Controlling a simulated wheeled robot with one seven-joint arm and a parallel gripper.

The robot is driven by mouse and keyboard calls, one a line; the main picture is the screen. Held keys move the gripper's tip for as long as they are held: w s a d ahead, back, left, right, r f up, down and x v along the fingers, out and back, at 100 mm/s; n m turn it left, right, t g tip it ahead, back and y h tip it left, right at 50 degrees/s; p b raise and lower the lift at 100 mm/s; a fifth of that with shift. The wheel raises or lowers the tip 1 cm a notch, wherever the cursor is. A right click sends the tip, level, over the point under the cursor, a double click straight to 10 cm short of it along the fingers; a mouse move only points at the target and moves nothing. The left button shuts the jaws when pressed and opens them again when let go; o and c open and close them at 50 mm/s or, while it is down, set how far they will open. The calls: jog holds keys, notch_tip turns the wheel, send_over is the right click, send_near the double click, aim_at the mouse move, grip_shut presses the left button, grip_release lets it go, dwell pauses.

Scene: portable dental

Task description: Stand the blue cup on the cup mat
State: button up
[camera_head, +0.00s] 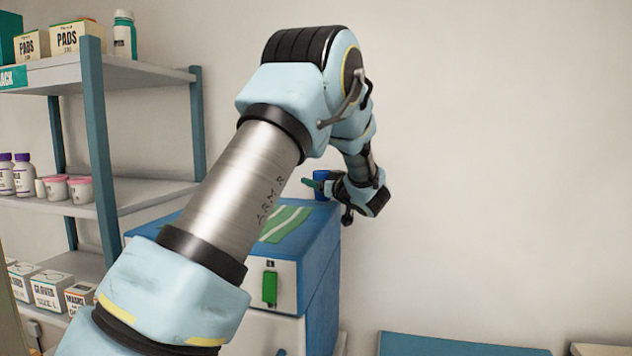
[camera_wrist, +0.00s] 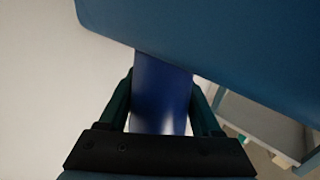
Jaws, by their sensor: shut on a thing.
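The blue cup (camera_head: 321,178) is at the back right corner of the cabinet's blue top, partly hidden by my gripper (camera_head: 316,184). In the wrist view the cup (camera_wrist: 160,95) lies between my gripper's two dark green fingers (camera_wrist: 160,88), which are shut on it. The cup looks upright in the head view. I cannot tell whether its base touches the cabinet top. A green mat with pale stripes (camera_head: 287,224), perhaps the cup mat, lies flat on the cabinet top, nearer the front and left of the cup. My arm hides part of it.
The cabinet (camera_head: 321,262) has a green handle on its front drawer. A shelf unit (camera_head: 90,205) with boxes, bottles and small cups stands at the left. In the wrist view a blue surface (camera_wrist: 225,30) is close to the cup. A bare wall (camera_head: 500,150) is at the right.

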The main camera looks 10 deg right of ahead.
jog(key=shift+f, duration=0.35)
jog(key=shift+f, duration=0.15)
jog(key=o, duration=1.3)
